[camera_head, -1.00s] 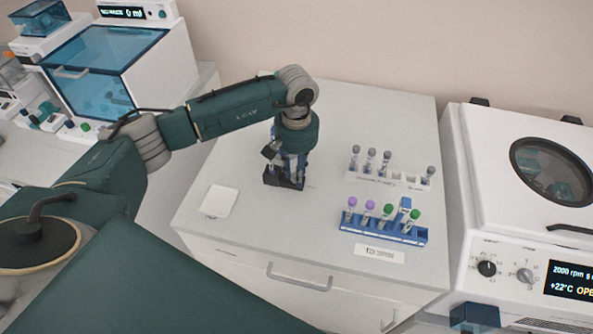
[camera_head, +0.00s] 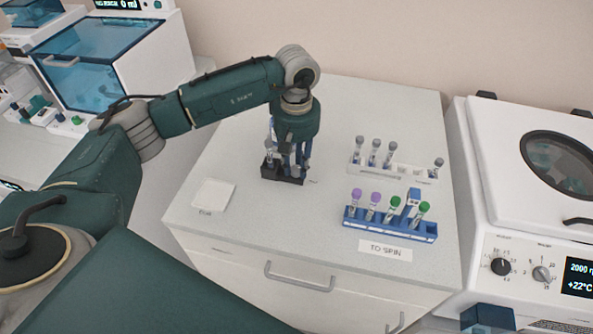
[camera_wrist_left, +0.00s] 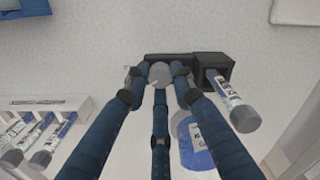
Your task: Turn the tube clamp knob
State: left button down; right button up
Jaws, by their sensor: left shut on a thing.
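The tube clamp, a small black block (camera_head: 284,178), stands on the white cabinet top. It also shows in the left wrist view (camera_wrist_left: 206,64). My left gripper (camera_head: 289,160) points down over it. In the left wrist view, its dark blue fingers (camera_wrist_left: 158,76) are shut around a small round grey knob (camera_wrist_left: 159,72) at the clamp. A grey-capped tube (camera_wrist_left: 226,95) sits in the clamp's right-hand holder. A blue-labelled, grey-capped vessel (camera_wrist_left: 193,143) shows beside the fingers. My fingers hide part of the clamp in the head view. My right gripper is not in view.
A blue rack (camera_head: 390,230) with purple- and green-capped tubes and a white rack (camera_head: 400,175) with grey-capped tubes stand to the right. A white pad (camera_head: 213,195) lies to the left. A centrifuge (camera_head: 500,220) stands at the right. The cabinet's front edge is mostly clear.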

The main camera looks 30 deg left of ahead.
pick_arm(q)
jog(key=n+b, duration=0.2)
jog(key=n, duration=0.1)
jog(key=shift+f+n+b, duration=0.1)
jog(key=shift+n+b, duration=0.2)
jog(key=shift+n, duration=0.1)
jog(key=n+b, duration=0.1)
jog(key=n, duration=0.1)
jog(key=shift+n+b, duration=0.35)
jog(key=shift+n, duration=0.05)
jog(key=n+b, duration=0.1)
jog(key=n, duration=0.2)
jog(key=shift+n+b, duration=0.6)
jog(key=shift+n, duration=0.6)
jog(key=shift+w+r, duration=0.1)
jog(key=shift+r, duration=0.1)
jog(key=c, duration=1.5)
grip_release()
jog(key=shift+o, duration=0.2)
